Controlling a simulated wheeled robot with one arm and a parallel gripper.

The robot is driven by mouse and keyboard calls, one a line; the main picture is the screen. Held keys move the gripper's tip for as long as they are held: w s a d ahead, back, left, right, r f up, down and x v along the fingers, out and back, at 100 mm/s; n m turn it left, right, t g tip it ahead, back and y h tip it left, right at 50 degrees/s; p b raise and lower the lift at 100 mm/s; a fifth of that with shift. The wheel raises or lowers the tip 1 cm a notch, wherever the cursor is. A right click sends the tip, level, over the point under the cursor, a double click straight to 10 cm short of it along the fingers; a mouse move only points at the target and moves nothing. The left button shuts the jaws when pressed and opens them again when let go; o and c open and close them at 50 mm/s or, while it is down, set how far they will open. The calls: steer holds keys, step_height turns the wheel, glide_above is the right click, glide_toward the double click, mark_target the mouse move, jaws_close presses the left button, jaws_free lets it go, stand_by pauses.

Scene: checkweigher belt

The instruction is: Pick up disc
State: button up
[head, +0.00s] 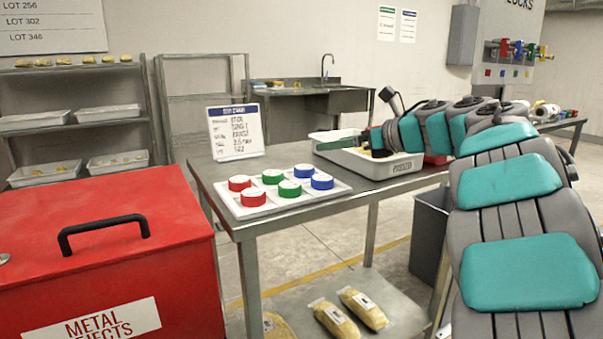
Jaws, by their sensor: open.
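Two are red (253,199), two are green (290,192) and two are blue (322,184). My gripper (364,144) is open, over a white tray (374,166) behind and to the right of the board, apart from the discs. Its fingertips are small and hard to make out.
A white sign card (236,132) stands behind the board. A red metal-rejects bin (120,240) with a black handle fills the front left. A grey bin (430,235) stands below the table's right side. Bags (335,320) lie on the lower shelf.

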mark_target(307, 168)
steer(key=f, duration=0.1)
steer(key=f+n+g, duration=0.1)
steer(key=s+f, duration=0.1)
steer(key=shift+s+a+f+n+g, duration=0.1)
steer(key=shift+a+f+n+g, duration=0.05)
steer(key=shift+a+n+g, duration=0.2)
steer(key=shift+a+f+g, duration=0.25)
steer(key=shift+a+f, duration=0.2)
steer(key=shift+a, duration=0.15)
steer(key=shift+w+p+x, duration=0.25)
steer(key=shift+p+x, duration=0.3)
steer(key=shift+x, duration=2.6)
steer(key=shift+d, duration=0.1)
steer(key=shift+c, duration=0.4)
jaws_close()
steer(key=shift+r, duration=0.1)
steer(key=shift+r, duration=0.1)
